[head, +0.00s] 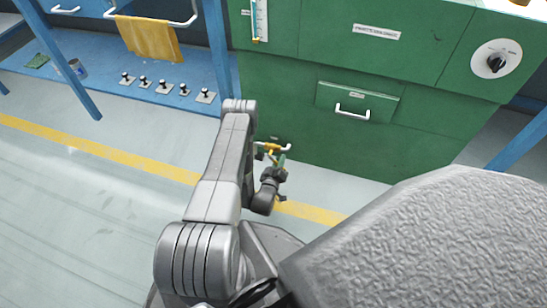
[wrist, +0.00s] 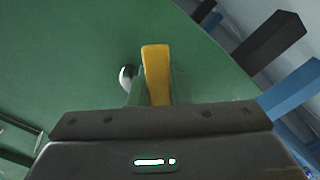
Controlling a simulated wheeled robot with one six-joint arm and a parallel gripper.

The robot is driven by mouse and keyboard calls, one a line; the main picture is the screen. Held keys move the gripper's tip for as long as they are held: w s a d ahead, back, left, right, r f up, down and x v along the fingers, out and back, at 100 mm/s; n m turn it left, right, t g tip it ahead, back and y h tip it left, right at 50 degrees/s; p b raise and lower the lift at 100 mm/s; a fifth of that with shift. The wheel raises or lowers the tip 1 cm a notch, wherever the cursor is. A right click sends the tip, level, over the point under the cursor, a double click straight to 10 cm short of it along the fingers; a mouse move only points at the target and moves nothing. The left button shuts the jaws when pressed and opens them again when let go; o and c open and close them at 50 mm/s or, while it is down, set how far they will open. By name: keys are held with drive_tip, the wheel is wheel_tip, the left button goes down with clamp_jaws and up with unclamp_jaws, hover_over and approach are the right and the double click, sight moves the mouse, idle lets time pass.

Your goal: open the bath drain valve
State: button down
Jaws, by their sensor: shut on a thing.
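The bath drain valve (head: 272,147) sits low on the front of the green cabinet, with a yellow lever. In the wrist view the yellow lever (wrist: 156,72) stands upright from just in front of my gripper, with a pale round fitting beside it on the left. My gripper (head: 279,163) is at the valve, close to the cabinet front. It is shut on the yellow lever. Its fingertips are small in the head view, and the gripper body covers the lever's lower part in the wrist view.
The green cabinet (head: 310,140) has a drawer with a white handle (head: 352,111), a dial (head: 496,62) and a gauge (head: 259,20). A blue bench at left carries a yellow towel (head: 149,38) and several small black-knobbed pieces (head: 164,87). Open floor lies left of my arm.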

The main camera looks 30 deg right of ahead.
drive_tip(key=shift+s+d+r+n, duration=0.2)
drive_tip(key=shift+r+n, duration=0.3)
drive_tip(key=shift+n, duration=0.7)
drive_tip(key=shift+s+d+r+n, duration=0.2)
drive_tip(key=shift+r+n, duration=0.3)
drive_tip(key=shift+n, duration=0.7)
drive_tip(key=shift+s+d+r+n, duration=0.2)
drive_tip(key=shift+r+n, duration=0.3)
drive_tip(key=shift+n, duration=0.7)
drive_tip(key=c, duration=1.3)
unclamp_jaws()
drive_tip(key=shift+c, duration=0.2)
